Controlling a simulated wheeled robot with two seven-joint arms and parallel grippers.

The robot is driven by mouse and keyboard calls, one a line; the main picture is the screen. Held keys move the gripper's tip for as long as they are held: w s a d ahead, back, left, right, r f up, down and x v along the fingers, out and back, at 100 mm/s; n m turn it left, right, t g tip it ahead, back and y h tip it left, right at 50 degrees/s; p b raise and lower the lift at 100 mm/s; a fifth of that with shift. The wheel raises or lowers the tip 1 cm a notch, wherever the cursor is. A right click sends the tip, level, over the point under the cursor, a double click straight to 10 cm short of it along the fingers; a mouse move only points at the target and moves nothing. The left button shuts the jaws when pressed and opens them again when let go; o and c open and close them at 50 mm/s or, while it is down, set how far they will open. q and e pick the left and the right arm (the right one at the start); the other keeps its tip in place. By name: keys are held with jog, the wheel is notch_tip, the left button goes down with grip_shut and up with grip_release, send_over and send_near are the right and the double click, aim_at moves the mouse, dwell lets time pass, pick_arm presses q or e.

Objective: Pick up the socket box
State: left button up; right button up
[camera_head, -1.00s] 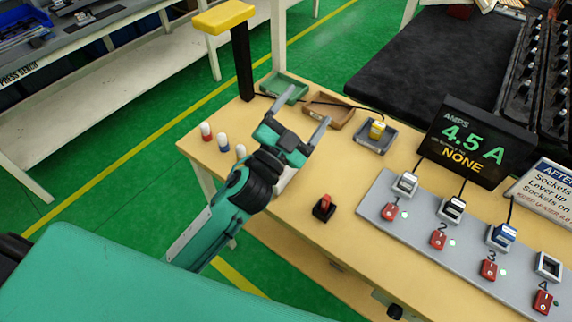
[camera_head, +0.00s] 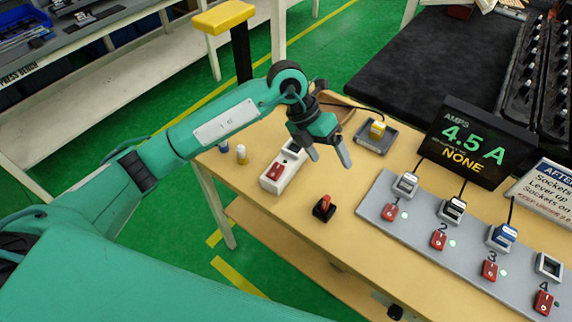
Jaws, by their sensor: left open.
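The socket box looks to be the white oblong box (camera_head: 287,174) with a red rocker switch, lying on the wooden table left of the middle. Its far end is partly hidden by my left gripper (camera_head: 328,153). My left gripper is open with its two fingers pointing down. It is empty, above the table and just to the right of the box's far end. I cannot tell its exact height. My right gripper is not in view.
A black lever switch with red handle (camera_head: 324,208) stands near the box. A grey tray (camera_head: 366,148) holds a yellow plug. A grey panel (camera_head: 420,222) carries sockets and red switches; a display (camera_head: 478,145) reads 4.5 A. Small bottles (camera_head: 241,154) stand at the left edge.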

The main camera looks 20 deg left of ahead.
aim_at(286, 160)
pick_arm(q)
jog(key=w+a+r+n+y, duration=0.1)
jog(key=w+a+y, duration=0.4)
jog(key=a, duration=0.6)
jog(key=shift+n+t+y, duration=0.3)
jog(key=shift+t+y, duration=0.1)
jog(key=shift+y, duration=0.2)
jog(key=f, duration=0.2)
jog(key=f+p, duration=0.1)
jog(key=f, duration=0.2)
jog(key=f+p, duration=0.1)
jog(key=f, duration=0.2)
jog(key=shift+s, duration=0.35)
notch_tip(286, 160, down, 4)
jog(key=p, duration=0.2)
jog(key=shift+f+p, duration=0.25)
jog(key=shift+p, duration=0.1)
jog(key=shift+f, duration=0.55)
jog(key=shift+w, duration=0.1)
jog(key=c, duration=1.3)
jog(key=shift+r, duration=0.1)
